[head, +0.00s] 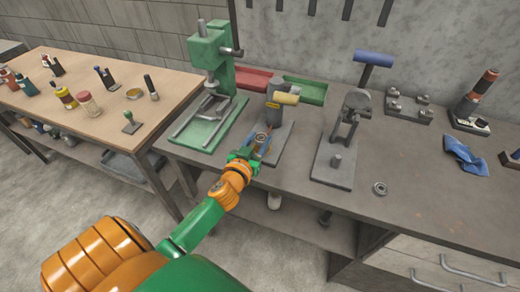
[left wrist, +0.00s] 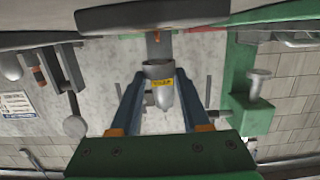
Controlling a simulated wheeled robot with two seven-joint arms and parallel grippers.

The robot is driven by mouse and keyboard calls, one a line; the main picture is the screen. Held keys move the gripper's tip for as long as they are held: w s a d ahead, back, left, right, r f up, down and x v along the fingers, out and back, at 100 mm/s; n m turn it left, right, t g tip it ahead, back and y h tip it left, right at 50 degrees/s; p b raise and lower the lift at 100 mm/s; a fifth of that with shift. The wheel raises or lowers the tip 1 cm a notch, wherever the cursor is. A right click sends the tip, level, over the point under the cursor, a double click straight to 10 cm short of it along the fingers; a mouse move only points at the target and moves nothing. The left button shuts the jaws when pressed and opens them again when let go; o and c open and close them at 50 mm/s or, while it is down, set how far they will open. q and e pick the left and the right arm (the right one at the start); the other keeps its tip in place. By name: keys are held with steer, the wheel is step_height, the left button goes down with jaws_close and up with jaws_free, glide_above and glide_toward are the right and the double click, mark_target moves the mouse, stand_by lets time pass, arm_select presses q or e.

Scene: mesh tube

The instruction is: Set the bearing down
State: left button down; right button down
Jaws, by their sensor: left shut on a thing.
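My left gripper (head: 259,146) is shut on a small grey ring-shaped thing, the bearing (head: 260,138), at the front edge of the bench, just in front of the grey fixture (head: 275,95) with a yellow label. The bearing is small and partly hidden by the fingers. In the left wrist view, the two blue fingers of the left gripper (left wrist: 160,85) reach toward the grey fixture body, and the bearing is hard to make out there. A separate metal ring (head: 380,188) lies flat on the bench to the right. My right gripper is not in view.
A green press (head: 212,65) stands left of the fixture. An arbor press with a blue handle (head: 374,58) stands to the right. Red (head: 253,79) and green (head: 304,90) trays sit behind. A blue cloth (head: 464,155) lies far right. The bench (head: 300,200) is clear near the front right.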

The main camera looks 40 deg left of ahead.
arm_select(q)
steer(key=f, duration=0.2)
steer(key=w+f+b, duration=0.1)
steer(key=shift+f, duration=0.4)
steer(key=shift+c, duration=2.2)
jaws_free()
steer(key=shift+s, duration=0.1)
steer(key=shift+o, duration=0.4)
steer(key=shift+a, duration=0.1)
